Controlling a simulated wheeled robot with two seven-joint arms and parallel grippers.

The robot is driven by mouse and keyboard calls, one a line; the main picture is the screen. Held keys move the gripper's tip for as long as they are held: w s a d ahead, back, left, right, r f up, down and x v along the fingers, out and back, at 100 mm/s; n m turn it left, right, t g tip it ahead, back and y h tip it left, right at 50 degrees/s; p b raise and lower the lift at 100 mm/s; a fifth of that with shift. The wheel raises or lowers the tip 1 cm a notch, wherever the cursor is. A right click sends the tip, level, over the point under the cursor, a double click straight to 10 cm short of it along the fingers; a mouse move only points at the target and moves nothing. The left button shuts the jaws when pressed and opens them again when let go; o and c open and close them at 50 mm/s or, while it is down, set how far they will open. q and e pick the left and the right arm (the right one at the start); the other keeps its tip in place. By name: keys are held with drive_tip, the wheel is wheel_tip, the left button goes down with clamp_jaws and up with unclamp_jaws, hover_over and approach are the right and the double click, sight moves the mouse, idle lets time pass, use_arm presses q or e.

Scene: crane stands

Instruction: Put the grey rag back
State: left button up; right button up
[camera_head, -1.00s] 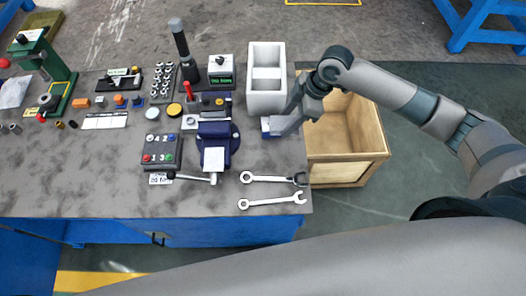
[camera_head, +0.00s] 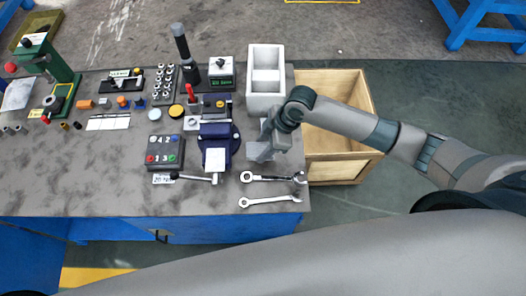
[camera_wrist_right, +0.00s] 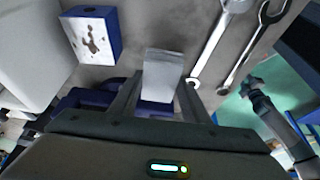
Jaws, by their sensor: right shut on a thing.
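My right gripper (camera_head: 262,153) is over the bench top, between the vise (camera_head: 216,160) and the wooden crate. In the right wrist view its two fingers are shut on a light grey flat piece, which I take to be the grey rag (camera_wrist_right: 163,68). The rag sticks out past the fingertips. In the head view the hand and its small size make the rag hard to tell from the fingers. A blue block with a brown-stained white top (camera_wrist_right: 91,38) stands beside the white bin (camera_wrist_right: 28,60).
The white two-part bin (camera_head: 250,103) stands at the bench's right edge, with the open wooden crate (camera_head: 340,168) beyond it. Two wrenches (camera_head: 272,200) lie near the front right corner. A numbered button box (camera_head: 165,150) is left of the vise. Bare bench lies at front left.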

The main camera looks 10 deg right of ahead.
wheel_tip(320, 180, down, 3)
drive_tip(key=shift+r+p, duration=0.15)
drive_tip(key=shift+p, duration=0.45)
drive_tip(key=shift+f, duration=0.55)
drive_tip(key=shift+f, duration=0.15)
drive_tip(key=o, duration=1)
drive_tip(key=shift+r, duration=0.2)
drive_tip(key=b+v, duration=0.2)
drive_tip(key=v, duration=1)
